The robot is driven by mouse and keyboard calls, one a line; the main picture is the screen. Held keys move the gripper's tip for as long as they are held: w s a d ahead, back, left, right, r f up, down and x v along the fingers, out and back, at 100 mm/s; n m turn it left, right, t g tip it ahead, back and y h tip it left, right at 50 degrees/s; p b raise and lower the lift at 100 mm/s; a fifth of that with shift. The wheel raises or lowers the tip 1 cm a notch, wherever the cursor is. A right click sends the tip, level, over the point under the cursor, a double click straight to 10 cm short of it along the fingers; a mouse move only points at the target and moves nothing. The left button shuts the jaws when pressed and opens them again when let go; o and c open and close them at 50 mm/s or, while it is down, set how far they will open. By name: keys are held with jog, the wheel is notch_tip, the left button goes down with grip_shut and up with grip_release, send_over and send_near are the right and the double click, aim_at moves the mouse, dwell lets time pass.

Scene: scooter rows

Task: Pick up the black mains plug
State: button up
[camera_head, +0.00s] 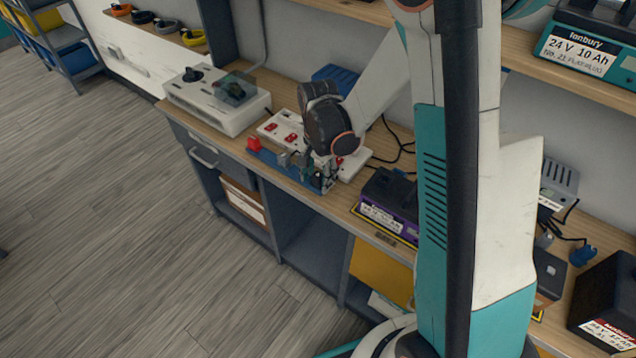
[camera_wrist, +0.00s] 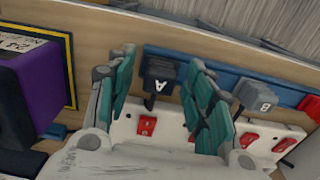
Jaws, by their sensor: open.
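The black mains plug (camera_wrist: 161,74), marked "A", stands at a blue strip (camera_wrist: 222,75) on the bench in the wrist view, its cable end towards the white power strip. My gripper (camera_wrist: 160,60) is open, with one teal-padded finger on each side of the plug. I cannot tell whether either finger touches it. In the head view my gripper (camera_head: 327,180) is down at the bench's front edge and largely hides the black plug. A grey plug (camera_wrist: 256,93), marked "B", is just right of the right finger. A red plug (camera_head: 282,143) is further along the strip.
A white power strip (camera_wrist: 180,135) with red switches lies behind the plugs. A black and purple battery (camera_head: 388,205) stands close to the right of my gripper in the head view. A white box device (camera_head: 217,100) stands at left on the bench.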

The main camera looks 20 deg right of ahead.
grip_shut()
jog(key=shift+r, duration=0.15)
